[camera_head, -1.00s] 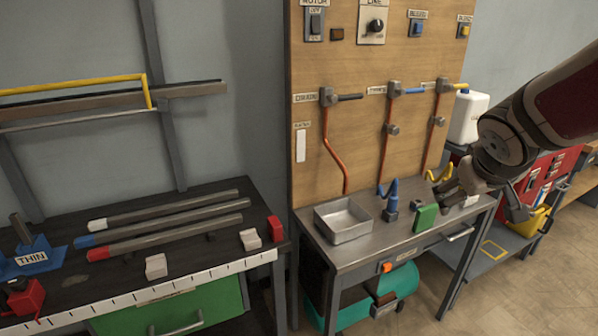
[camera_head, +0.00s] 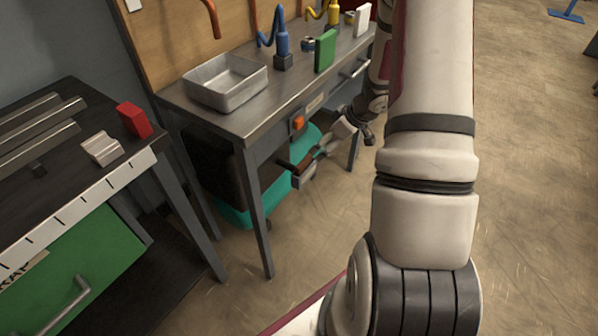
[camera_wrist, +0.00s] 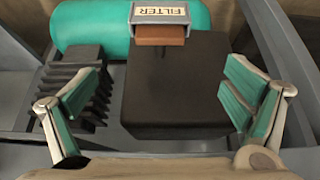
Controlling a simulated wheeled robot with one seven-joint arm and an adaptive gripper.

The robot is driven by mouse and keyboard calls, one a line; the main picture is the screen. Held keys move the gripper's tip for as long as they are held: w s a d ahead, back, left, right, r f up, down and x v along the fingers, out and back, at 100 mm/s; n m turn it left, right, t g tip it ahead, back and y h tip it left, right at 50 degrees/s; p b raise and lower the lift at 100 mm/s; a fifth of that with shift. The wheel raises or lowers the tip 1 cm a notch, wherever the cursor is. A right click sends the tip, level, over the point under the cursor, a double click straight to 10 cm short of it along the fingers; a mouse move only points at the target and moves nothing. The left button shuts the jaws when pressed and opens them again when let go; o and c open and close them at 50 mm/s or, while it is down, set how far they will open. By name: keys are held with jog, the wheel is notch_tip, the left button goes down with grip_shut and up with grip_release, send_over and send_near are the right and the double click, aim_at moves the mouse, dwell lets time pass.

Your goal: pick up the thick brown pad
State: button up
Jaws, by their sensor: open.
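The brown pad (camera_wrist: 160,36) shows as a reddish-brown edge just below the FILTER label (camera_wrist: 161,12), at the top middle of the wrist view. Most of it is hidden in the grey holder (camera_wrist: 138,20). In the head view, the pad (camera_head: 303,163) is a small brown patch under the bench, close to my fingers. My gripper (camera_wrist: 164,72) is open and empty, with green finger pads spread left and right. The pad lies between and beyond the fingertips, with no contact visible.
A dark block (camera_wrist: 178,88) fills the space between my fingers, with black fins (camera_wrist: 75,85) on its left. A teal tank (camera_wrist: 95,28) lies behind. The bench (camera_head: 240,123) overhangs this area and its leg (camera_head: 255,210) stands nearby.

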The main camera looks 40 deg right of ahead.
jog(key=b, duration=0.4)
send_near(306, 161)
jog(key=d+x, duration=0.1)
jog(key=x, duration=0.2)
jog(key=shift+a+b+x, duration=0.15)
jog(key=shift+b+x, duration=0.5)
jog(key=shift+x, duration=0.4)
jog(key=shift+a+b+x, duration=0.2)
jog(key=shift+b+x, duration=0.4)
jog(key=shift+x, duration=0.5)
jog(key=shift+a+b+x, duration=0.15)
jog(key=shift+b+x, duration=0.5)
jog(key=shift+x, duration=0.4)
jog(key=shift+r, duration=0.15)
jog(key=c, duration=1)
